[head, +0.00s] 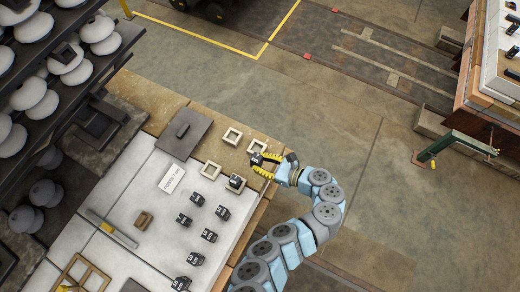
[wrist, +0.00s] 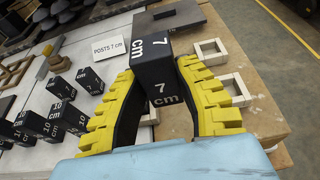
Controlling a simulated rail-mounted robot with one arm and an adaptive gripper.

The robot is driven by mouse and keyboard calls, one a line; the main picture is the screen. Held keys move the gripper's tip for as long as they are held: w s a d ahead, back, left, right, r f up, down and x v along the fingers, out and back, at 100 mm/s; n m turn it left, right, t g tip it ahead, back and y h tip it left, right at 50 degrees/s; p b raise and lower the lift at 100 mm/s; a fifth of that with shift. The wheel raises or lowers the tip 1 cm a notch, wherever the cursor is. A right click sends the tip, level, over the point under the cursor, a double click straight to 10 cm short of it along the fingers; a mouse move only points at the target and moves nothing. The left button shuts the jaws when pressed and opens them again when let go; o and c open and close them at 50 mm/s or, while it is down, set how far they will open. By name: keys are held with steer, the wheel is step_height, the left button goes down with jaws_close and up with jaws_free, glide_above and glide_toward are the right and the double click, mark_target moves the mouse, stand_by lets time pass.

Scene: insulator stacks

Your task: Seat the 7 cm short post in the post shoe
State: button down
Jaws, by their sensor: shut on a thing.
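My gripper (head: 264,167) is shut on a black post (wrist: 158,62) marked "7 cm", also visible in the head view (head: 257,159). In the wrist view the post stands nearly upright between the yellow, ridged fingers. Several pale square frames, which look like post shoes, are on the wooden board: one at the back (head: 232,137), one just beyond the gripper (head: 258,145), one to its left (head: 211,170). Another frame (head: 236,187) has a dark post in or over it. I cannot tell which frame is the task's shoe, or whether the held post touches anything.
Several black posts (head: 209,235) stand on the pale tabletop beside a "POSTS 7 cm" card (head: 172,178). A dark plate (head: 185,133) lies behind. A rack of grey insulators (head: 60,65) rises at left. Open floor (head: 330,120) lies right of the table.

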mark_target(260, 152)
steer(key=w+f+b, duration=0.1)
steer(key=w+b, duration=0.1)
steer(key=b, duration=0.2)
steer(key=w+f+b, duration=0.2)
steer(key=w+b, duration=0.1)
steer(key=b, duration=0.2)
steer(key=w+f+b, duration=0.2)
steer(key=w+b, duration=0.1)
steer(key=b, duration=0.2)
steer(key=shift+f, duration=0.25)
steer(key=shift+w, duration=0.2)
steer(key=shift+w+d+f+b, duration=0.1)
steer(key=shift+w+f+b, duration=0.3)
steer(key=shift+w+f, duration=0.85)
steer(key=shift+f, duration=0.1)
steer(key=shift+w+f, duration=0.15)
steer(key=shift+f, duration=0.2)
steer(key=shift+f+b, duration=0.65)
steer(key=shift+f, duration=0.75)
steer(key=shift+f, duration=0.25)
